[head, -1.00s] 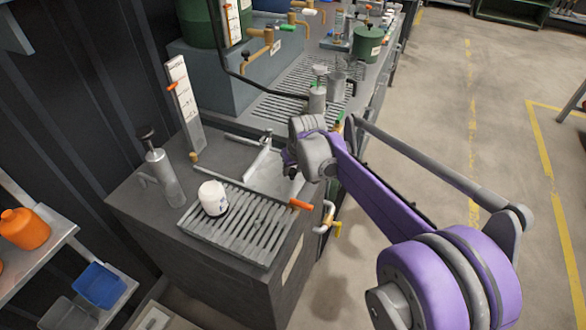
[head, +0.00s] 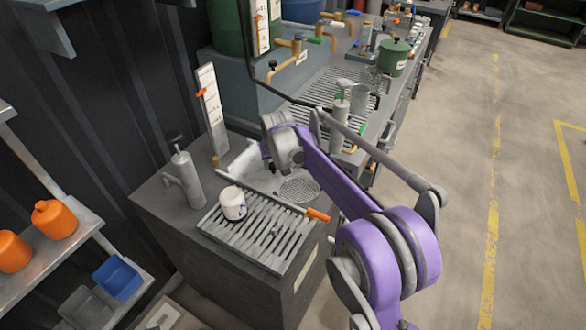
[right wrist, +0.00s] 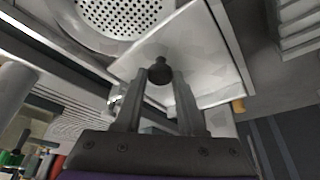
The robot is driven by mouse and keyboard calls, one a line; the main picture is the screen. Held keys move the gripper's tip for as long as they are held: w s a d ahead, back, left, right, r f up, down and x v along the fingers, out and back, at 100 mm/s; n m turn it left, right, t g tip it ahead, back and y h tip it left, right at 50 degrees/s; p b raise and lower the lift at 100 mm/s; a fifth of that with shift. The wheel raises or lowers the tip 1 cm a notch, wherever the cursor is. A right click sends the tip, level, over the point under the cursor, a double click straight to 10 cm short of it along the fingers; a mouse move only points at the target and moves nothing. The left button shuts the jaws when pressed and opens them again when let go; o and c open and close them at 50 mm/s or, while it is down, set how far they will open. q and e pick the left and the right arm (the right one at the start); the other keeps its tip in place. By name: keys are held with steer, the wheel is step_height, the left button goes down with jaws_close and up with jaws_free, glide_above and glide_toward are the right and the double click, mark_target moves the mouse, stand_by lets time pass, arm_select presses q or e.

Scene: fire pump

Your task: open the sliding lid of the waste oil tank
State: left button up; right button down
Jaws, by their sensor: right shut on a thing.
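The waste oil tank (head: 200,238) is a dark grey box in the lower middle of the head view. Its sliding lid (head: 246,157) is a light grey plate at the back of the tank top, partly hidden by my right arm. A round perforated strainer (head: 299,189) lies uncovered in front of the lid; it also shows in the right wrist view (right wrist: 125,14). In that view, my right gripper (right wrist: 160,76) is shut on the lid's dark round knob (right wrist: 159,69), one finger on each side. My left gripper is not in view.
A slatted drain rack (head: 262,238) with a white jar (head: 232,203) on it covers the tank's front part. A pump can (head: 186,178) and an upright gauge (head: 212,110) stand at the left. An orange-handled tool (head: 317,215) lies by the rack's right corner.

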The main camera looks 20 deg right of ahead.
steer(key=shift+w+a, duration=0.4)
steer(key=shift+w, duration=0.1)
steer(key=c, duration=0.5)
jaws_free()
steer(key=shift+s, duration=0.1)
steer(key=shift+r, duration=0.1)
steer(key=v, duration=1)
steer(key=shift+s+r+p, duration=0.2)
steer(key=shift+r+p, duration=0.05)
steer(key=shift+p, duration=0.05)
